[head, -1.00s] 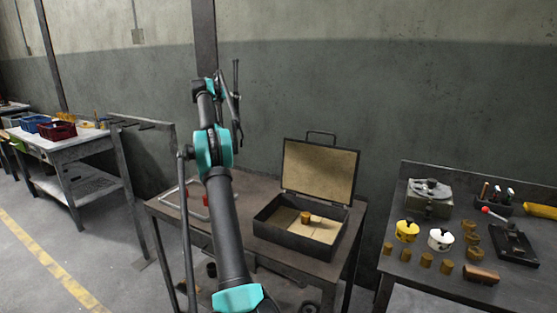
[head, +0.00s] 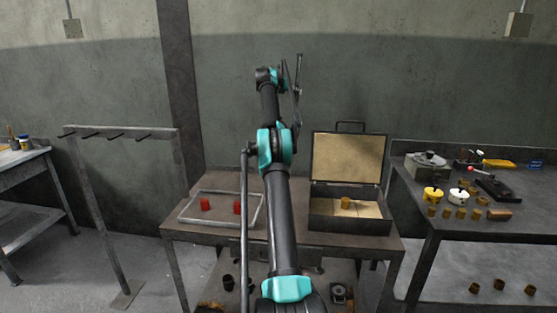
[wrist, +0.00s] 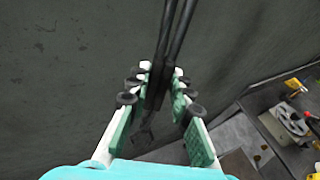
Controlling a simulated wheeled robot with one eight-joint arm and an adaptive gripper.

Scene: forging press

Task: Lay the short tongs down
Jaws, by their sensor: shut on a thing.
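The short tongs are dark and thin. In the wrist view the tongs (wrist: 176,38) run between the two fingers of my gripper (wrist: 160,78), and their long handles point away to the top. My gripper is shut on them. In the head view the tongs (head: 298,78) stand steeply upright at the end of my raised arm, against the wall and above the table. My gripper (head: 284,84) is small and partly hidden there. The tongs touch no surface that I can see.
A dark table (head: 183,233) stands ahead. It bears a grey frame (head: 190,222) around red pieces and an open case (head: 345,218) with a brass piece. A peg rack (head: 178,150) stands left. The right bench (head: 425,222) is crowded with small parts.

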